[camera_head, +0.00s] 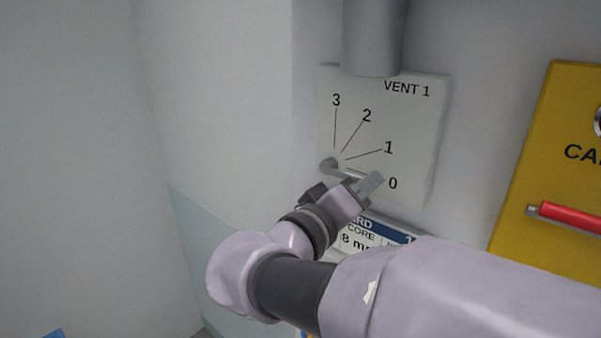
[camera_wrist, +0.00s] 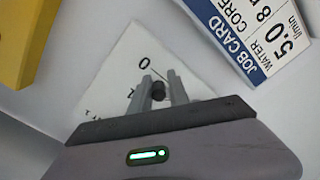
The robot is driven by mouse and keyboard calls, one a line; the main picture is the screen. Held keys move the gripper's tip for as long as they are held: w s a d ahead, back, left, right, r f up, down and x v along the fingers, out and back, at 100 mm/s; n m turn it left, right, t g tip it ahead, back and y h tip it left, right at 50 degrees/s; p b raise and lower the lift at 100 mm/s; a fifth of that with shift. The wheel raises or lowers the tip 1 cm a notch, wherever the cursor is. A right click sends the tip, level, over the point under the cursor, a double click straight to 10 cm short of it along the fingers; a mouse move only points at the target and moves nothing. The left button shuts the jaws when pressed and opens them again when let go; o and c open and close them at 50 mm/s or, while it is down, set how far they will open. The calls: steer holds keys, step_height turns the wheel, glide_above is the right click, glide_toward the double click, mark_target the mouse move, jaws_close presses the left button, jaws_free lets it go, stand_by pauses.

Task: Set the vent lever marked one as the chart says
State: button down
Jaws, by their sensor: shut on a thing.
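The VENT 1 plate (camera_head: 415,125) is a pale panel on the wall with lines marked 0, 1, 2 and 3 fanning from a pivot. Its grey lever (camera_head: 346,173) points from the pivot to the lower right, at the 0 mark. My gripper (camera_head: 369,184) is at the lever's outer end, near the 0. In the wrist view my fingers (camera_wrist: 158,88) stand on either side of the dark round lever end (camera_wrist: 158,92), shut on it. The plate also shows there (camera_wrist: 125,62), partly hidden by my gripper. No chart linking settings to values is readable.
A job card (camera_wrist: 245,38), partly cut off, reads WATER, CORE and 5.0 with l/min; my arm covers much of it in the head view (camera_head: 372,236). A grey pipe (camera_head: 372,35) meets the plate's top. A yellow panel (camera_head: 575,125) with a red-handled lever (camera_head: 570,217) is at right.

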steer(key=shift+r, duration=0.25)
stand_by(0.5)
steer(key=r+n+p, duration=0.1)
steer(key=n, duration=0.1)
steer(key=r+n, duration=0.2)
steer(key=shift+w+a+r+p, duration=0.15)
steer(key=shift+w+a+p, duration=0.05)
steer(key=shift+p, duration=0.2)
steer(key=r+n+p, duration=0.1)
steer(key=n, duration=0.1)
steer(key=w+a+r+n+p, duration=0.1)
steer(key=r+n+p, duration=0.1)
steer(key=shift+w+a, duration=0.1)
steer(key=shift+w+a+r+n+p, duration=0.2)
steer(key=shift+n+p, duration=0.15)
steer(key=shift+n, duration=0.25)
steer(key=shift+w+a+r+n+p, duration=0.2)
steer(key=shift+n+p, duration=0.15)
steer(key=shift+n, duration=0.25)
steer(key=shift+w+a+r+n+p, duration=0.3)
steer(key=shift+n+p, duration=0.25)
steer(key=shift+n, duration=0.15)
steer(key=shift+f, duration=0.1)
steer(key=c, duration=1.6)
jaws_free()
steer(key=shift+o, duration=1.2)
steer(key=shift+w+a, duration=0.15)
